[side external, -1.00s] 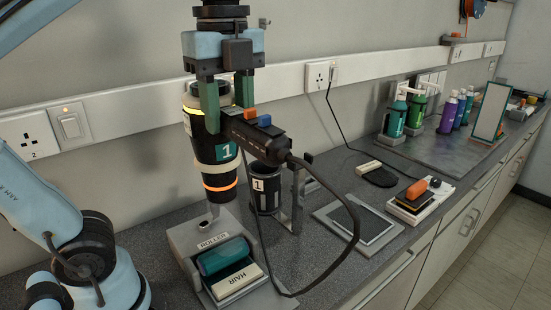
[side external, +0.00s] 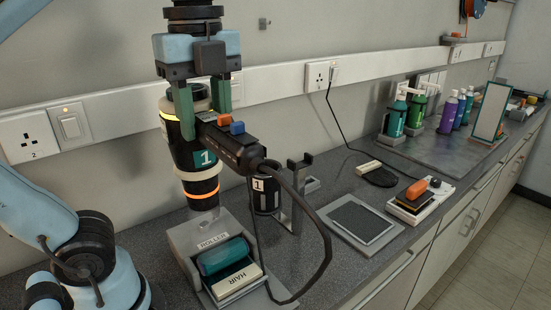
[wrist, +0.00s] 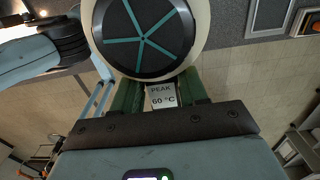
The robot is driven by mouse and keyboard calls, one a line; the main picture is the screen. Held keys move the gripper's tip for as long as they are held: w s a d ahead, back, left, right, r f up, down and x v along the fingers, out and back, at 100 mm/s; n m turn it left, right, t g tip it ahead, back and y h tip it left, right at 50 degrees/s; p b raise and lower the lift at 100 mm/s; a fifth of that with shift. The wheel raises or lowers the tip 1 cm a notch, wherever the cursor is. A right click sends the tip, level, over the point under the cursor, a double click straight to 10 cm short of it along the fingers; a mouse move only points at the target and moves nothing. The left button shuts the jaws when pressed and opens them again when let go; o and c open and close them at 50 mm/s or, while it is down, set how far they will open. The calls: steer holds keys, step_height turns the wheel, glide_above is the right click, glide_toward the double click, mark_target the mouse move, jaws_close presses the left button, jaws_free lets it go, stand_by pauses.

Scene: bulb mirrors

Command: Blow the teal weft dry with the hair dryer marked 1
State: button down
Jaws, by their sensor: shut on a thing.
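The hair dryer marked 1 (side external: 184,148) is black with a cream band, a glowing yellow ring at its top and a glowing orange ring at its lower end. My gripper (side external: 203,108) is shut on its upper part and holds it upright, nozzle down. The nozzle is over the back of the grey stand marked ROLLER; I cannot tell whether they touch. The teal weft (side external: 222,256) lies in front of the nozzle, above a cream block marked HAIR (side external: 238,281). In the wrist view, the dryer's round teal-spoked end (wrist: 145,38) shows beside a label reading PEAK 60 °C.
A dark holder marked 1 (side external: 266,197) stands right of the dryer, beside a metal bracket (side external: 299,190). The dryer's cable loops over the counter. A flat dark pad (side external: 361,222) lies to the right. Bottles (side external: 398,118) and a mirror (side external: 491,110) stand farther back.

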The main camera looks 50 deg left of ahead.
stand_by(0.3)
steer(key=shift+w, duration=1.8)
steer(key=shift+r, duration=0.1)
steer(key=shift+r, duration=2.4)
